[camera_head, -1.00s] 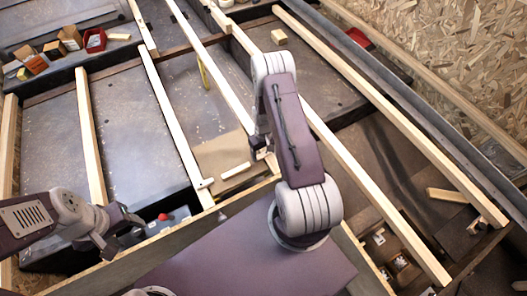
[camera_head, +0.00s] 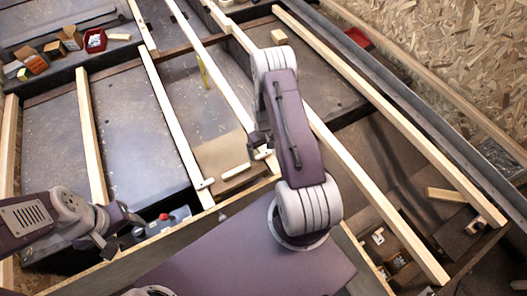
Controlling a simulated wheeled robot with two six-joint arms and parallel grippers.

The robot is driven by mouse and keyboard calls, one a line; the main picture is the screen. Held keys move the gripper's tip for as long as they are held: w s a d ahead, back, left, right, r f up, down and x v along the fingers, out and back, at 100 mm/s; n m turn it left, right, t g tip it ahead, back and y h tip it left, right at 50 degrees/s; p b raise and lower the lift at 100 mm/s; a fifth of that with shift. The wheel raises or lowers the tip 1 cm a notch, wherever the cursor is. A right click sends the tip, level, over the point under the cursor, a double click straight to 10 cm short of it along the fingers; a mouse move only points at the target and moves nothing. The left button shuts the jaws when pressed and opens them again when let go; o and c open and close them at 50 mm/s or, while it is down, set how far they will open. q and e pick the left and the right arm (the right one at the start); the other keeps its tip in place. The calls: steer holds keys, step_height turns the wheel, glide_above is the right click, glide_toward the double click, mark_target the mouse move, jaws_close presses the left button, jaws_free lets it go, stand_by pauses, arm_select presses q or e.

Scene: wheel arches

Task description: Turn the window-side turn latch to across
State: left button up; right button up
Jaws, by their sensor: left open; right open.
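Two small pale pieces sit by the timber rails in the middle of the view. One pale piece (camera_head: 205,184) is on the near end of a rail. The other pale piece (camera_head: 265,154) is right by my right gripper (camera_head: 257,145). I cannot tell for sure which, if either, is the window-side turn latch, nor how it is turned. My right gripper is open, and its arm link hides part of it and the rail behind. My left gripper (camera_head: 125,226) is open and empty at the lower left, well away from both pieces.
A short wooden bar (camera_head: 236,172) lies on a brown board between the rails. A box with a red knob (camera_head: 165,217) stands near my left gripper. A red tray (camera_head: 95,40) and small cartons are at the far left. Long rails (camera_head: 370,85) cross the view.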

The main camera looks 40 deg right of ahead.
mark_target(263, 154)
step_height(263, 154, up, 7)
steer(key=p, duration=0.1)
steer(key=shift+p, duration=0.3)
